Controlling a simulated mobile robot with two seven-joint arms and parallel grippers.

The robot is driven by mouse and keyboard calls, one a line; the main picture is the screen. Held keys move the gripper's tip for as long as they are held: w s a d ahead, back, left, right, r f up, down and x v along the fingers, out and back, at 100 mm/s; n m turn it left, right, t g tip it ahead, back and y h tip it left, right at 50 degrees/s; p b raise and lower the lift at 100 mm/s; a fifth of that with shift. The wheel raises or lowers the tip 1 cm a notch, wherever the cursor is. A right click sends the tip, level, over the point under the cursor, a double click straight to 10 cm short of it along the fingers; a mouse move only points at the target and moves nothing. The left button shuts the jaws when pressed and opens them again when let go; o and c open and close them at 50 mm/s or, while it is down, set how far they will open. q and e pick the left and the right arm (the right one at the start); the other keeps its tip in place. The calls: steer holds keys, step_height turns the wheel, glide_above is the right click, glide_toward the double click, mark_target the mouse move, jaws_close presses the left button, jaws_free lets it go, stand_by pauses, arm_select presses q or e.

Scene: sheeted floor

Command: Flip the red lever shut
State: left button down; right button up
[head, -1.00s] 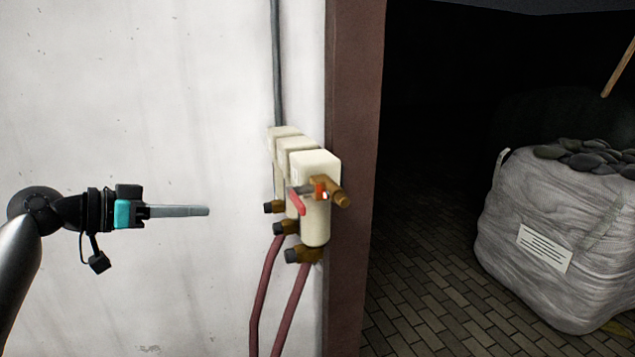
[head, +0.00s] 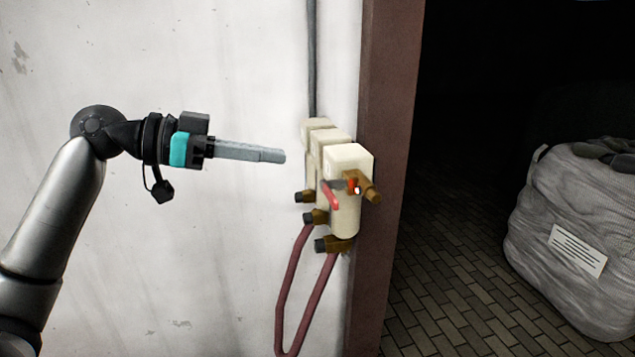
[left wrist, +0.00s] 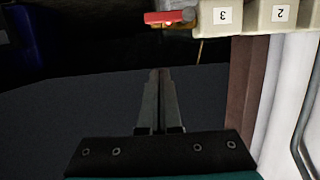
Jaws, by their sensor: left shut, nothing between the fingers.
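The red lever (head: 331,195) sits on the front of the nearest cream valve block (head: 347,160), beside a brass fitting (head: 371,192). In the head view it slants down from its pivot. In the left wrist view the red lever (left wrist: 170,17) shows at the top, beside the block labelled 3 (left wrist: 222,16). My left gripper (head: 284,156) is shut and empty, pointing right, a short way left of the blocks and apart from the lever. Its closed fingers also show in the left wrist view (left wrist: 159,72). My right gripper is not in view.
Several cream blocks stand in a row on the white wall (head: 220,60), with red hoses (head: 291,275) hanging below and a grey pipe (head: 312,60) above. A brown door frame (head: 388,120) stands just right. A grey bulk bag (head: 560,210) sits on the paved floor beyond.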

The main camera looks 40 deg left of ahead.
arm_select(q)
steer(key=w+d+f+p, duration=0.2)
steer(key=w+d+f, duration=0.3)
steer(key=w+f, duration=0.1)
steer(key=shift+p, duration=0.4)
stand_by(0.4)
